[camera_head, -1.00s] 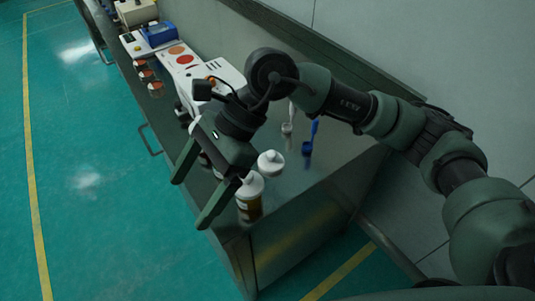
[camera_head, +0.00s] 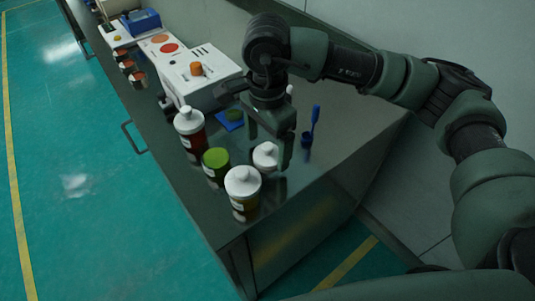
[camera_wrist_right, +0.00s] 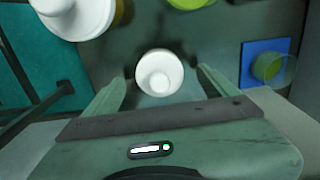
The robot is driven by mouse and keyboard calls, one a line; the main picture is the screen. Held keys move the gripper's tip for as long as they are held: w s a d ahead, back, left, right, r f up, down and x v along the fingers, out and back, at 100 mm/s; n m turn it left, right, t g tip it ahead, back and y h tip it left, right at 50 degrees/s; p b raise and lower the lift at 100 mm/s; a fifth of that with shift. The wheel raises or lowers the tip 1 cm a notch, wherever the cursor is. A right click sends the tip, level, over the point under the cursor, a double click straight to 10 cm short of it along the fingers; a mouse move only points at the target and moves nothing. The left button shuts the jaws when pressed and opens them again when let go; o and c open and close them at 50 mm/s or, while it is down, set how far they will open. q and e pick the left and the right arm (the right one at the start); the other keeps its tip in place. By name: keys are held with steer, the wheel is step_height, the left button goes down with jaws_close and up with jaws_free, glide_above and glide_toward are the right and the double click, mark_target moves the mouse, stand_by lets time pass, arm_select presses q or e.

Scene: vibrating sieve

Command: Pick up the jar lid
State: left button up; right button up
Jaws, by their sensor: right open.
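The white jar lid (camera_head: 264,157), round with a small knob, sits on the bench near its front corner. In the right wrist view the lid (camera_wrist_right: 160,72) lies between the fingertips, with a gap on each side. My right gripper (camera_head: 268,150) points down over the lid, its fingers open on either side of it. The same gripper (camera_wrist_right: 160,80) looks empty in the wrist view. I cannot tell exactly how high the fingertips are above the bench. My left gripper is not in view.
A white-capped bottle (camera_head: 243,192) stands close in front of the lid. A green-lidded jar (camera_head: 216,164) and a taller white-topped bottle (camera_head: 189,130) stand to its left. A blue brush in a holder (camera_head: 311,128) stands to the right. A white machine (camera_head: 203,75) is behind.

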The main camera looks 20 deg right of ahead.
steer(key=shift+f, duration=0.85)
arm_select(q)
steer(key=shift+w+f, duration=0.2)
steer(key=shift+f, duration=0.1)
arm_select(e)
steer(key=shift+r, duration=0.1)
steer(key=shift+c, duration=0.2)
